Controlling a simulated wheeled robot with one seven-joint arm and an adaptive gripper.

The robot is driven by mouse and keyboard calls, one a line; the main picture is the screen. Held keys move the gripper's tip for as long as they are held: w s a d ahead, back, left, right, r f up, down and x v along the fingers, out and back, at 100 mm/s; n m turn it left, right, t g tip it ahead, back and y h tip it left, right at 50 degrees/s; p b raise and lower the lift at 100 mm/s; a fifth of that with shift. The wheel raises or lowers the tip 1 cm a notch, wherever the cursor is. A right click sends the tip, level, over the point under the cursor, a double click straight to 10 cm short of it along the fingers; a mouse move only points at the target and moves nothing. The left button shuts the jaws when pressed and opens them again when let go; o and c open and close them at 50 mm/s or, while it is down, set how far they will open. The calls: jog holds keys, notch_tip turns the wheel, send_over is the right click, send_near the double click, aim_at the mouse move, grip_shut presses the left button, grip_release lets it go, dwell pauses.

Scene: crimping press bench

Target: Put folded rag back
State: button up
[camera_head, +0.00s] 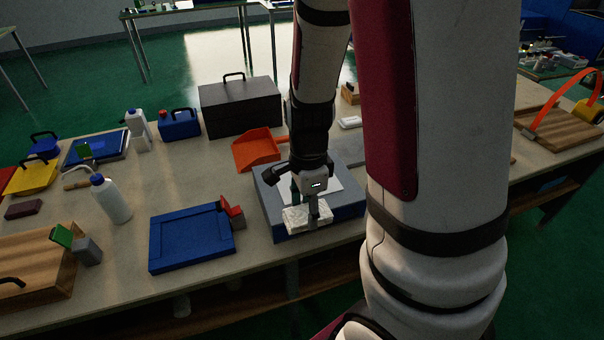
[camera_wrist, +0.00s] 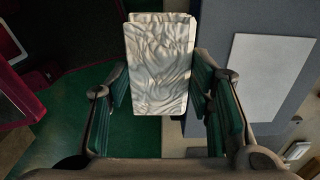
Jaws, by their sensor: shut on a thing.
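The folded rag (camera_head: 306,219) is a white, wrinkled block of cloth. My gripper (camera_head: 306,203) points down and is shut on it. In the wrist view the rag (camera_wrist: 160,62) stands between the two green-padded fingers of my gripper (camera_wrist: 160,88). The rag is at the front edge of a grey-blue box (camera_head: 272,212) with a white sheet (camera_head: 325,190) on top. The box (camera_wrist: 240,18) lies to the right of the rag in the wrist view. I cannot tell whether the rag touches the box.
A blue tray (camera_head: 192,238) with a red block (camera_head: 232,211) lies left of the box. An orange dustpan (camera_head: 257,148) and dark toolbox (camera_head: 240,106) stand behind. A white bottle (camera_head: 112,200) is further left. The bench's front edge is close to the rag.

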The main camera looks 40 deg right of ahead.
jog(key=w+d, duration=0.3)
jog(key=w, duration=0.1)
jog(key=w+d+f, duration=0.1)
jog(key=w+d, duration=0.3)
jog(key=w+d+b, duration=0.1)
jog(key=w+d, duration=0.3)
jog(key=shift+w+f, duration=0.2)
jog(key=shift+f, duration=1.75)
jog(key=shift+f, duration=0.1)
jog(key=o, duration=0.7)
jog(key=shift+f, duration=0.1)
jog(key=o, duration=0.4)
jog(key=shift+o, duration=0.2)
